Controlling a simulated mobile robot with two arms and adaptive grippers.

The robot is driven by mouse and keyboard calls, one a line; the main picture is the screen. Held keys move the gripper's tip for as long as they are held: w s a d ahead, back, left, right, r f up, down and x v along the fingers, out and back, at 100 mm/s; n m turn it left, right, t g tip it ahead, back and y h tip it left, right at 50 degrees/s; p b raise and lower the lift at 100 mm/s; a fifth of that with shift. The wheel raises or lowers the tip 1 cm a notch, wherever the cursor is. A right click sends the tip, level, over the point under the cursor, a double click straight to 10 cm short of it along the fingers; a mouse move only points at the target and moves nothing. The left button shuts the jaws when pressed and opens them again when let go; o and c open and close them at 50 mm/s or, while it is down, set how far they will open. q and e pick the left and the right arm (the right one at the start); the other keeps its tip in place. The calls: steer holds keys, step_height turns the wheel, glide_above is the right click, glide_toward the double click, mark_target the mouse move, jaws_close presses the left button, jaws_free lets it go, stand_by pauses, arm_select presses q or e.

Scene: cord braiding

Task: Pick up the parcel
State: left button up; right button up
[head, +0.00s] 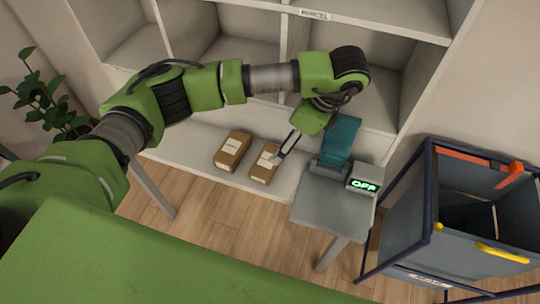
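Two brown parcels with white labels lie side by side on the bottom shelf. One parcel (232,150) is on the left, clear of the gripper. The other parcel (262,167) is just to its right. My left gripper (282,153) points down at the right end of this right parcel. Its fingers overlap the parcel's edge in the picture. I cannot tell whether they touch it, and the finger gap is too small to read. My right gripper is not in view.
A white shelf unit (385,20) with empty compartments stands behind. A small grey table (318,205) at right carries a teal upright piece (338,140) and a display reading OFF (363,185). A blue-framed bin (400,245) stands far right. A plant (40,95) is at left.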

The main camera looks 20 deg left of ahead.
arm_select(q)
steer(key=b, duration=0.1)
glide_above(267, 163)
steer(key=d, duration=0.2)
steer(key=f, duration=0.6)
steer(key=shift+w+d+f, duration=0.15)
steer(key=shift+w+f, duration=0.1)
steer(key=shift+w, duration=0.05)
steer(key=shift+p+x, duration=0.3)
steer(key=shift+x, duration=2.4)
steer(key=shift+w+d, duration=0.1)
steer(key=c, duration=0.8)
